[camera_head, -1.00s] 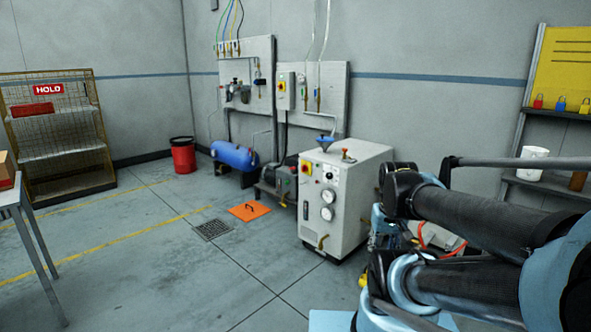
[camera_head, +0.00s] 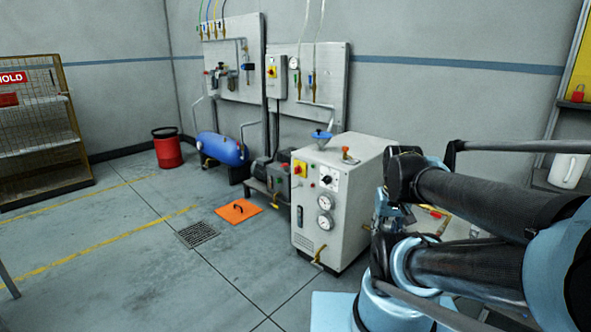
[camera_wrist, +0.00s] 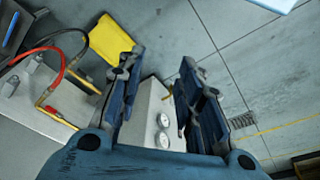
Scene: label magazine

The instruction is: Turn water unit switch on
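A white cabinet unit (camera_head: 350,200) with two round gauges stands on the floor right of centre. A red-and-yellow switch (camera_head: 299,169) is at the upper left of its front, beside a dark dial. I cannot tell the switch's position. The cabinet (camera_wrist: 150,110) and its gauges also show between my fingers in the wrist view, but the switch is not visible there. My gripper (camera_wrist: 160,72) is open and empty, its two dark blue fingers spread apart. In the head view, my arm is right of the cabinet, and the gripper is not clearly visible.
A wall box (camera_head: 277,75) carries another red-and-yellow switch. A blue tank (camera_head: 221,149), a motor pump and an orange plate (camera_head: 239,211) are left of the cabinet. A yellow object (camera_wrist: 112,40) and hoses show near my gripper.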

